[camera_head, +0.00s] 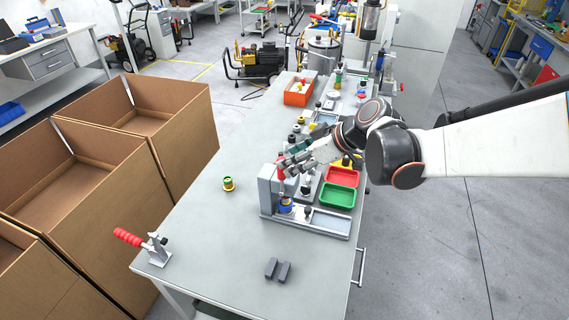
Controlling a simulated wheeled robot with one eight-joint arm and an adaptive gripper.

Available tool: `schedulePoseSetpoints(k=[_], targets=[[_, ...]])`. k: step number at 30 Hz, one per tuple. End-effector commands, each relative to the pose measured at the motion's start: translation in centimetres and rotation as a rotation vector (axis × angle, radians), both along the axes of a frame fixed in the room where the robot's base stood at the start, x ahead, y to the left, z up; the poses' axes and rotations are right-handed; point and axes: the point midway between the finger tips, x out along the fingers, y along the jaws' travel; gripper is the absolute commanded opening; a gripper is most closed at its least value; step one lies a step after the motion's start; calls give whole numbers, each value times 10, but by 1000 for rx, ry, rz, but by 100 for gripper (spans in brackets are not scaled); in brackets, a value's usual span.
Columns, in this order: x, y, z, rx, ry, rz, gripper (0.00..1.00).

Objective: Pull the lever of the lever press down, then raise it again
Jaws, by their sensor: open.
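The lever press (265,192) is a grey upright frame on a flat base, standing on the grey workbench (210,230). A red grip (281,174), apparently its lever handle, shows near the top of the frame. A blue and yellow part (286,205) sits low in the press. My gripper (287,159) reaches in from the right, open, with its fingers beside or just above the red grip. I cannot tell whether they touch it. My gripper and wrist hide part of the area behind the press.
Red (342,177) and green (337,196) trays stand right of the press. A red-handled clamp (153,248) is at the front left corner. Grey blocks (278,270) and a yellow-green part (229,184) lie apart. Cardboard boxes (100,190) border the left side. The front bench surface is mostly clear.

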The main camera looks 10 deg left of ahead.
Motion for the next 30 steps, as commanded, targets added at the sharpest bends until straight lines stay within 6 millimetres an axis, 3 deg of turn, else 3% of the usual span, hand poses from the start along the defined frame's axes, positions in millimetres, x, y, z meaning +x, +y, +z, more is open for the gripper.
schedulePoseSetpoints(k=[10,30], targets=[[-12,-35,36,0,-1,-1,42],[-14,-40,41,0,-1,1,42]])
